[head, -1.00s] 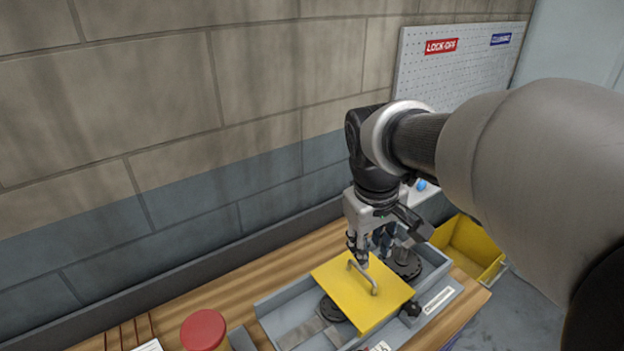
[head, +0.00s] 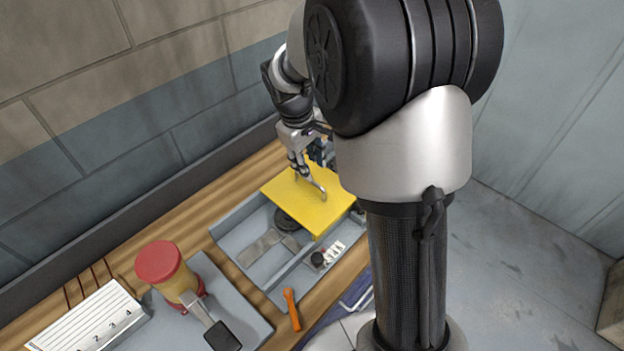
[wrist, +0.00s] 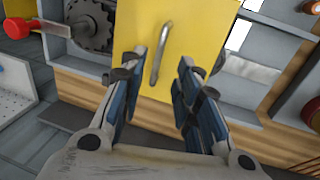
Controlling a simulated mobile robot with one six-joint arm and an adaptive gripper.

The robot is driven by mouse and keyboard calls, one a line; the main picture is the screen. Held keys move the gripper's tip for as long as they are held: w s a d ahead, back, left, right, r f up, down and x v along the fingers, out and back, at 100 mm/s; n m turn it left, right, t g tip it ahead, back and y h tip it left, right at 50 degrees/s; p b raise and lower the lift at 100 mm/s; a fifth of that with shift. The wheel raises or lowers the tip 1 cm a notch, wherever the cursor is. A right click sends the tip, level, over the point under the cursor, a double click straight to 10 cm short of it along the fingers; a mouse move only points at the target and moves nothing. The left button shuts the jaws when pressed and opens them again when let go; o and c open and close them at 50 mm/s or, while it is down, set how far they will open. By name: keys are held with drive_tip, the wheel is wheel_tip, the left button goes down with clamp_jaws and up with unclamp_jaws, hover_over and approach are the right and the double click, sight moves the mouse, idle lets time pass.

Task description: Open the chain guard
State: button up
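The chain guard is a flat yellow plate (head: 328,210) over a grey tray on the bench; it fills the top middle of the wrist view (wrist: 195,30). A bent metal handle (wrist: 161,52) stands on it and also shows in the head view (head: 317,184). My gripper (head: 302,172) is at the handle. In the wrist view my gripper's (wrist: 165,65) two blue-padded fingers are apart, one on each side of the handle, with visible gaps. I cannot tell whether the fingertips reach down to the handle's depth. My arm hides the guard's far right side.
The grey tray (head: 232,226) holds a dark sprocket (head: 287,219) partly under the guard. A red-capped post (head: 165,262), a numbered white block (head: 90,318) and an orange-handled tool (head: 291,308) lie to the left and front. A red-knobbed lever (wrist: 20,30) shows in the wrist view.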

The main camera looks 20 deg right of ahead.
sight(314, 182)
drive_tip(key=f, duration=0.2)
drive_tip(key=f+b, duration=0.1)
drive_tip(key=f, duration=0.1)
drive_tip(key=d+f, duration=0.1)
drive_tip(key=f, duration=0.1)
drive_tip(key=shift+w+d+f, duration=0.1)
drive_tip(key=shift+w+f, duration=0.15)
drive_tip(key=shift+f, duration=0.1)
drive_tip(key=shift+c, duration=0.6)
clamp_jaws()
